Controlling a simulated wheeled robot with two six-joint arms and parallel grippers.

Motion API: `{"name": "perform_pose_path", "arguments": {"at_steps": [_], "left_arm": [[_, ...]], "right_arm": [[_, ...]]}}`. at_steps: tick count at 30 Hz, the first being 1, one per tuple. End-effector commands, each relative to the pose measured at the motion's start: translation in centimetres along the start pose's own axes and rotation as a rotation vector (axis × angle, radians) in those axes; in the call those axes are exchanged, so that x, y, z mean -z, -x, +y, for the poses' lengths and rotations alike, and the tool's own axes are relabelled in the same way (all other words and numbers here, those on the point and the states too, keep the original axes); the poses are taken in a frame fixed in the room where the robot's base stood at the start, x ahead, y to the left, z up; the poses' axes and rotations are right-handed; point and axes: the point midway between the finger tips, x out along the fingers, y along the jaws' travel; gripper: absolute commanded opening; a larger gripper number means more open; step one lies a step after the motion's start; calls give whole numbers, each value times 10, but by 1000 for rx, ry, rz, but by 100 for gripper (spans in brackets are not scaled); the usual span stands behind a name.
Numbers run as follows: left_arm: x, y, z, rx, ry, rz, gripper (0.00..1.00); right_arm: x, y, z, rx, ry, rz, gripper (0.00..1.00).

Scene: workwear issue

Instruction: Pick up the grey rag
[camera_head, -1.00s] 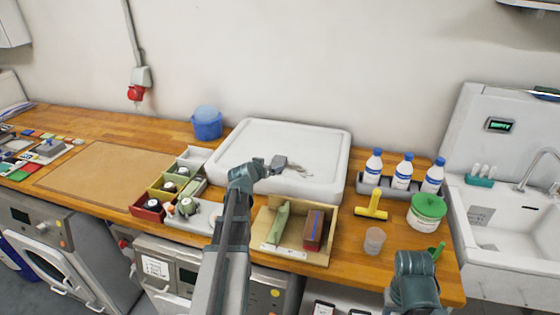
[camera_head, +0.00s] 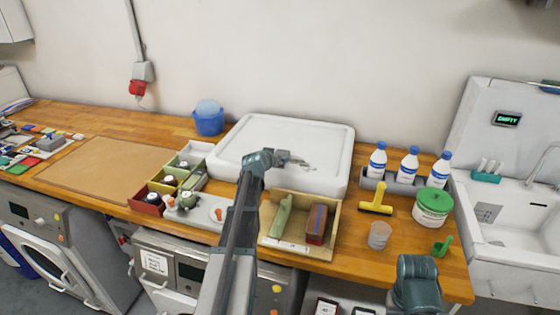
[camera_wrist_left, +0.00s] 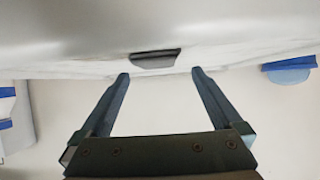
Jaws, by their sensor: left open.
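I cannot make out the grey rag for certain. A small dark grey flat thing (camera_wrist_left: 155,58) lies ahead of my left gripper, between and beyond the fingertips, in the left wrist view; it may be the rag. In the head view my left gripper (camera_head: 300,162) is over the white tray-like basin (camera_head: 255,128), and its arm covers part of the basin's front edge. The wrist view shows the left gripper (camera_wrist_left: 159,74) open, with nothing between its fingers. My right arm shows at the lower right of the head view, but its gripper does not.
A wooden box (camera_head: 333,227) with a green item and a reddish-brown block stands in front of the basin. Small coloured bins (camera_head: 150,207) are to its left. A blue bucket (camera_head: 208,124) stands behind left; bottles (camera_head: 408,165) and a green-lidded tub (camera_head: 432,206) stand right.

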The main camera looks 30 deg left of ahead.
Motion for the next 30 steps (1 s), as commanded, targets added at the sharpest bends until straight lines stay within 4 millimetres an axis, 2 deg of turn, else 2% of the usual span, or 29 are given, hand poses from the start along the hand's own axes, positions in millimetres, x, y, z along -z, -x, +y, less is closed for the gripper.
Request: {"name": "perform_pose_path", "arguments": {"at_steps": [10, 18, 30], "left_arm": [[0, -48, 4, -1, -1, 0, 100], [1, -50, 4, 0, 0, 0, 100], [1, -49, 4, 0, 0, 0, 28]], "right_arm": [[1, -23, -2, 0, 0, 0, 50], [1, -22, -2, 0, 0, 0, 50], [1, -22, -2, 0, 0, 0, 50]]}}
